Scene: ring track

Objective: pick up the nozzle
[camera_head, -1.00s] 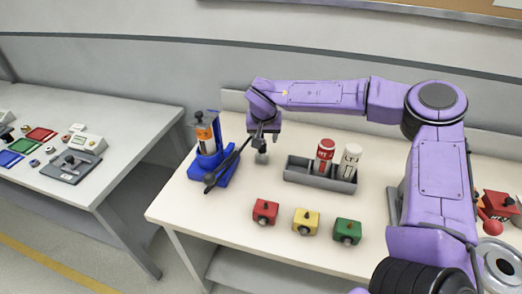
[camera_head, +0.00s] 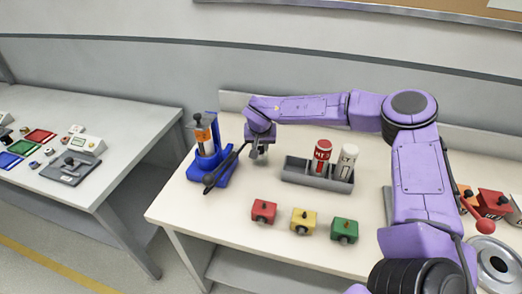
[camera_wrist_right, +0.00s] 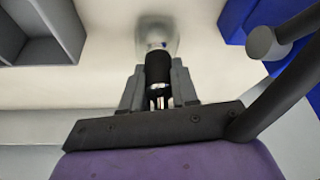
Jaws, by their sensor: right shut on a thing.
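The nozzle (camera_wrist_right: 158,68) has a black cylindrical body and a clear, rounded end, seen in the right wrist view. My right gripper (camera_wrist_right: 158,88) is shut on its black body, one grey finger on each side. In the head view my right gripper (camera_head: 259,153) is low over the white table, between the blue press and the grey tray. The nozzle is mostly hidden by the gripper there. I cannot tell whether it still touches the table. My left gripper is not in view.
The blue press (camera_head: 209,160) with its black lever (camera_head: 226,168) stands close left of the gripper. The grey tray (camera_head: 312,178) holding red and white bottles is close right. Red (camera_head: 264,211), yellow (camera_head: 303,221) and green (camera_head: 344,230) blocks line the front.

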